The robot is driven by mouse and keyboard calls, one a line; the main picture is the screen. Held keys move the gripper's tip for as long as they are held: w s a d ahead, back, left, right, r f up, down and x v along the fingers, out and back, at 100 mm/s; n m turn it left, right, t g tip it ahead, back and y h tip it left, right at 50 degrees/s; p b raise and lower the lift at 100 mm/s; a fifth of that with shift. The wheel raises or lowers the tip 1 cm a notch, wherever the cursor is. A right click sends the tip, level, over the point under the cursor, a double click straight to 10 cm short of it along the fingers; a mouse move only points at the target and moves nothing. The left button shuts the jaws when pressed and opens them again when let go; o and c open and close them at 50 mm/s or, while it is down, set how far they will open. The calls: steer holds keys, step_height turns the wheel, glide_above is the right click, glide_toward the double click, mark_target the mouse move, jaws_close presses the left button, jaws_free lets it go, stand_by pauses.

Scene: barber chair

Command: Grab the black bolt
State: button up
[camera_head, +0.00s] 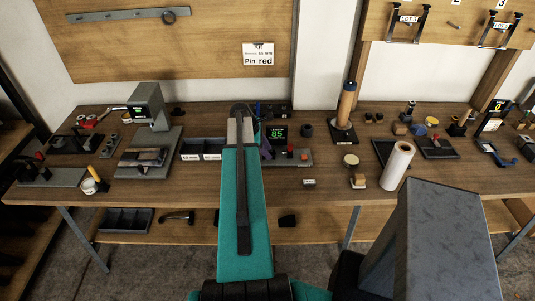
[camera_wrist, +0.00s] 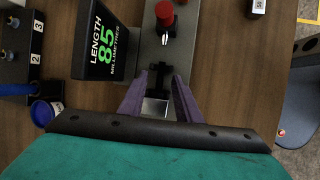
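My gripper (camera_wrist: 160,82) is open, with its two purple fingers apart in the wrist view. A small dark piece (camera_wrist: 159,70) shows between and just beyond the fingertips, above a bright metal block (camera_wrist: 155,107); it may be the black bolt, but I cannot tell for sure. Both sit on a grey measuring fixture (camera_wrist: 147,50) with a red knob (camera_wrist: 164,10). I cannot tell whether the fingers touch the dark piece. In the head view my teal arm hides part of the fixture (camera_head: 300,159), and no bolt can be made out there.
A black display (camera_wrist: 103,40) reading length 85 millimetres stands close left of the fingers. A blue-rimmed round pot (camera_wrist: 42,112) is farther left. Bare wooden bench lies right of the fixture. A white roll (camera_head: 397,166) and a tan cylinder on a stand (camera_head: 346,104) stand farther right.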

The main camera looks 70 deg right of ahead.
jaws_close()
steer(key=shift+r, duration=0.2)
